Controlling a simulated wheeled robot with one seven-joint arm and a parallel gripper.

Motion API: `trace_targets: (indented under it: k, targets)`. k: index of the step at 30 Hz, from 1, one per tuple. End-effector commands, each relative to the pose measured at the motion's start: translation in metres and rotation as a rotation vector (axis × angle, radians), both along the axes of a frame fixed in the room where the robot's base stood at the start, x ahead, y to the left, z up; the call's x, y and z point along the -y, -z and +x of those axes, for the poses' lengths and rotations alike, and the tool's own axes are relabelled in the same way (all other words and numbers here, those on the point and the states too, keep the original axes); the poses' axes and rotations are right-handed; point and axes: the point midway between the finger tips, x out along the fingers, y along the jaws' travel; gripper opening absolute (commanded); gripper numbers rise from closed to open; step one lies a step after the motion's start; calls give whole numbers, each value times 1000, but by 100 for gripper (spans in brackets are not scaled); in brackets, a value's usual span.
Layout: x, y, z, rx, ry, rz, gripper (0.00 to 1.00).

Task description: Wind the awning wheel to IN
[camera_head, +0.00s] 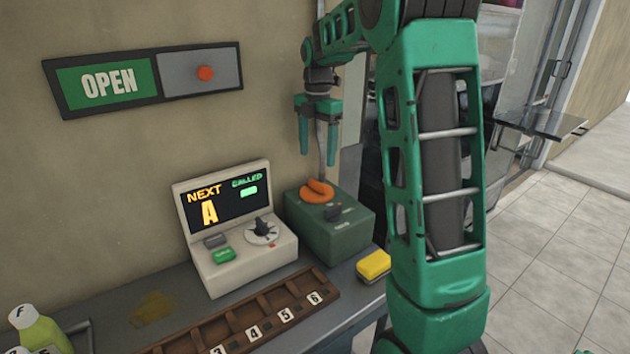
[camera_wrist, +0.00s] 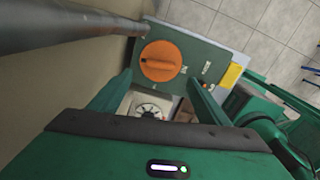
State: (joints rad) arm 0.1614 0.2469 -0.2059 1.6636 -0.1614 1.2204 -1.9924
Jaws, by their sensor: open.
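The orange wheel (camera_head: 316,191) sits on top of a dark green box (camera_head: 345,225) at the back of the counter. In the wrist view the round orange wheel (camera_wrist: 160,60) has a raised grip bar lying roughly across the picture. My gripper (camera_head: 318,150) hangs above the wheel, pointing down, open and empty. In the wrist view its two fingers frame the near side of the wheel, apart from it.
A grey pole (camera_wrist: 60,30) rises close beside the wheel. A cream display unit (camera_head: 240,230) with a dial stands left of the box, a yellow block (camera_head: 373,265) right of it. A numbered wooden rack (camera_head: 245,318) lies in front. An OPEN sign (camera_head: 110,82) hangs on the wall.

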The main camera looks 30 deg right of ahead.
Motion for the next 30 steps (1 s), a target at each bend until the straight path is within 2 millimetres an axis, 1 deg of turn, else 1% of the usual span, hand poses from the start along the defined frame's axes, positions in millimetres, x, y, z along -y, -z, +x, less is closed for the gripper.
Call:
trace_targets:
  k: [1,9,15,21,29,30]
  targets:
    - [-1,9,-1,-3,0,1,70]
    - [-1,57,-1,-3,2,1,70]
    - [0,81,-1,-1,4,0,70]
    - [-1,92,-1,-1,4,0,70]
    - [-1,92,-1,0,4,-1,70]
    - [-1,92,-1,0,4,-1,61]
